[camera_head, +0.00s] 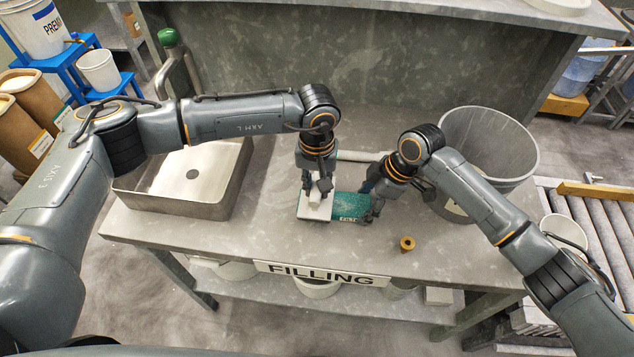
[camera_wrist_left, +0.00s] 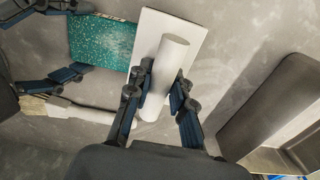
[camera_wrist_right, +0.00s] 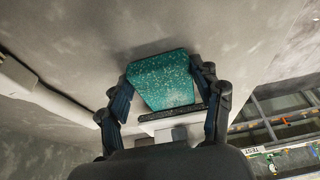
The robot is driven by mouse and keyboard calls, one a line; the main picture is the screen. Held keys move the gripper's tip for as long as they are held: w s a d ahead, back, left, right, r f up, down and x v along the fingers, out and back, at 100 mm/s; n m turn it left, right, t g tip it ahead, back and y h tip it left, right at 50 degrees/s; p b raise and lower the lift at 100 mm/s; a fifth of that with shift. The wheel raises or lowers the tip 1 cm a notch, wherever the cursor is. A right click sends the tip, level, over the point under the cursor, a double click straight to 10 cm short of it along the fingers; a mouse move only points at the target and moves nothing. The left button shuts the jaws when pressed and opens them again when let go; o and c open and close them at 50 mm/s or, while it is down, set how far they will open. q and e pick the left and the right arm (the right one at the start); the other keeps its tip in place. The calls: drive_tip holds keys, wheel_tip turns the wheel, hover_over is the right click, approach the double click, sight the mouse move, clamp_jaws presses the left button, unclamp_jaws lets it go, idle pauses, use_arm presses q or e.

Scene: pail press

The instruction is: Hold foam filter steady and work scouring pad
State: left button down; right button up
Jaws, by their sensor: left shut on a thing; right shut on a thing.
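In the left wrist view, my left gripper (camera_wrist_left: 162,92) is shut on the cylinder (camera_wrist_left: 170,60), above the white slab (camera_wrist_left: 188,28).
A metal basin (camera_head: 187,205) stands on the table to the left, and a large clear bucket (camera_head: 490,135) to the right. A small brass fitting (camera_head: 407,244) lies near the front right. A pale rod (camera_head: 358,156) lies behind the pad. The front left table is clear.

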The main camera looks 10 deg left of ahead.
sight(331, 196)
use_arm(q)
drive_tip(key=shift+d, duration=1.55)
drive_tip(key=shift+a+f, duration=0.15)
drive_tip(key=shift+a, duration=1.5)
drive_tip(key=shift+r, duration=1.6)
drive_tip(key=shift+d, duration=0.1)
